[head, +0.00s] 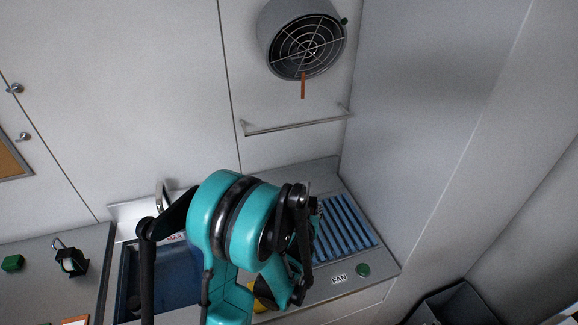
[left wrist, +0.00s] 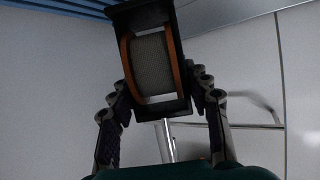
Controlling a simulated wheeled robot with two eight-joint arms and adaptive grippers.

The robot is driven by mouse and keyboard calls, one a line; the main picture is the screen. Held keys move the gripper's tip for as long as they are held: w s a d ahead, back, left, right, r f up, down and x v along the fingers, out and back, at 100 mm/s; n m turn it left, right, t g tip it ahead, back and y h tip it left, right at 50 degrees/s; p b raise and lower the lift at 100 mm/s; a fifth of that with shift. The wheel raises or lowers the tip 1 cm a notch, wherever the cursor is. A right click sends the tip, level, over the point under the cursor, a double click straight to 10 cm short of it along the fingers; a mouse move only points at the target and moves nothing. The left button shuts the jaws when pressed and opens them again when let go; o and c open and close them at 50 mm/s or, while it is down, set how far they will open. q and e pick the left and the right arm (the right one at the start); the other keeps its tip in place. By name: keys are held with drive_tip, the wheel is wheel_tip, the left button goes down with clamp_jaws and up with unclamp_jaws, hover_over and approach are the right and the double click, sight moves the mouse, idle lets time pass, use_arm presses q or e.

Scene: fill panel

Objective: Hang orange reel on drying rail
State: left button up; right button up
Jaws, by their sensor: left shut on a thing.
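In the left wrist view, my left gripper (left wrist: 161,112) is shut on the orange reel (left wrist: 152,61). The reel has a black frame, orange bands along two sides and a grey middle. A silver bar runs from the reel back between the fingers. In the head view, my teal and black left arm covers most of the reel and gripper, above the counter. The drying rail (head: 297,124) is a thin metal bar on the back wall, beyond and above the arm, with nothing hanging on it. My right gripper is not in view.
A round grey fan (head: 301,40) with an orange strip hangs above the rail. Below are a blue slatted rack (head: 347,230), a green button (head: 363,270) by a FAN label, and a blue sink (head: 133,285). A black hooked item (head: 72,261) stands on the left counter.

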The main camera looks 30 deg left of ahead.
use_arm(q)
drive_tip(key=w+a+r+n+g+y+p, duration=0.25)
drive_tip(key=a+r+n+y+p, duration=0.3)
drive_tip(key=a+r, duration=0.35)
drive_tip(key=a+r+p+x, duration=0.1)
drive_tip(key=r+x, duration=0.2)
drive_tip(key=x, duration=1.1)
drive_tip(key=shift+w+a+g, duration=0.25)
drive_tip(key=shift+a+g, duration=0.05)
drive_tip(key=shift+g, duration=0.15)
idle(0.3)
drive_tip(key=o, duration=1.4)
drive_tip(key=shift+o, duration=0.2)
